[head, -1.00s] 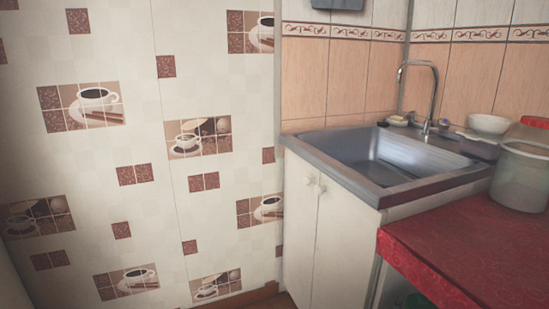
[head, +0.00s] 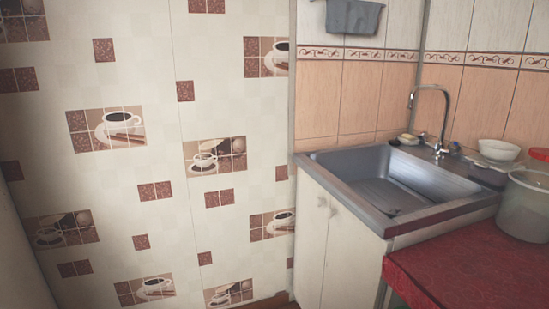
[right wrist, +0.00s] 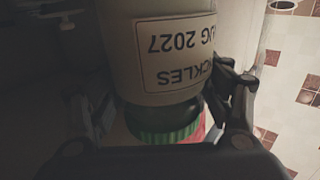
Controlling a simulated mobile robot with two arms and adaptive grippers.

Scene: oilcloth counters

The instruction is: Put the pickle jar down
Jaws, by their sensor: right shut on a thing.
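The pickle jar (right wrist: 172,25) shows in the right wrist view, with a pale label reading "PICKLES" and "2027" upside down in the picture. Its green lid (right wrist: 165,133) is at the lower middle. My right gripper (right wrist: 165,105) is shut on the jar, with dark fingers on both sides near the lid end. The far end of the jar runs out of the top of the picture. Neither the jar nor a gripper shows in the head view, and my left gripper is in no view.
A metal sink (head: 345,195) on a white cabinet (head: 335,240) stands at the right. A red oilcloth counter (head: 470,265) is in front of it, with a translucent bucket (head: 525,208) on it. A white bowl (head: 498,150) is behind. Coffee-cup wallpaper (head: 150,200) fills the left.

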